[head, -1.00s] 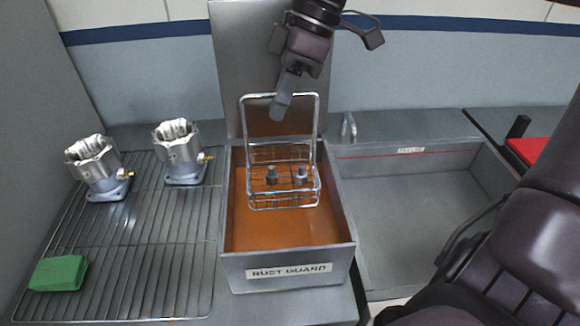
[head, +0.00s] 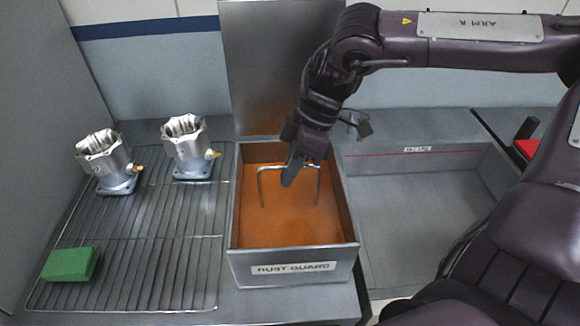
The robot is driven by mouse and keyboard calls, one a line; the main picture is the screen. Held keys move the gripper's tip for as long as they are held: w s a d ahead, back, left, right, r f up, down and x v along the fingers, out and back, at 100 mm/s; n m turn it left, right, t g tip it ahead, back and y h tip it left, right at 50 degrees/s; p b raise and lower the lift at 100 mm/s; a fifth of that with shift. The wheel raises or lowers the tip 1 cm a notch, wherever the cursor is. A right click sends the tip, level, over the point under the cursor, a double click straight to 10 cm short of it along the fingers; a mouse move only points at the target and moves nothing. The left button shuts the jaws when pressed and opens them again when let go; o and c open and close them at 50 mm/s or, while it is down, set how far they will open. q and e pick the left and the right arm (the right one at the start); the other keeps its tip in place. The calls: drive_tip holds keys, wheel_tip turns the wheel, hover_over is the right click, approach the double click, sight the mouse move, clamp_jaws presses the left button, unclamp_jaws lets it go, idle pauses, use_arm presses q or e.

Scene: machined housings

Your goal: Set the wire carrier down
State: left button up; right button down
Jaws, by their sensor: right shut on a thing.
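The wire carrier (head: 261,188) is in the tank marked RUST GUARD (head: 237,220). Only its upright wire handle shows above the orange liquid (head: 290,225); its basket and what it carries are hidden below the surface. My right gripper (head: 289,178) is shut on the top bar of the handle, low inside the tank near its back half. Whether the basket touches the tank floor cannot be seen. My left gripper is not in view.
Two machined housings (head: 108,165) (head: 188,150) stand on the wire rack (head: 150,260) at left, with a green block (head: 71,264) at its front. An empty grey basin (head: 420,220) lies right of the tank. The tank's raised lid (head: 262,70) stands behind.

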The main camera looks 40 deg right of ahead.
drive_tip(key=shift+f, duration=0.2)
drive_tip(key=c, duration=1.6)
unclamp_jaws()
drive_tip(key=shift+r, duration=0.1)
drive_tip(key=shift+r, duration=0.4)
drive_tip(key=b+v, duration=0.1)
drive_tip(key=v, duration=1)
drive_tip(key=shift+d+r, duration=0.15)
drive_tip(key=shift+r, duration=0.05)
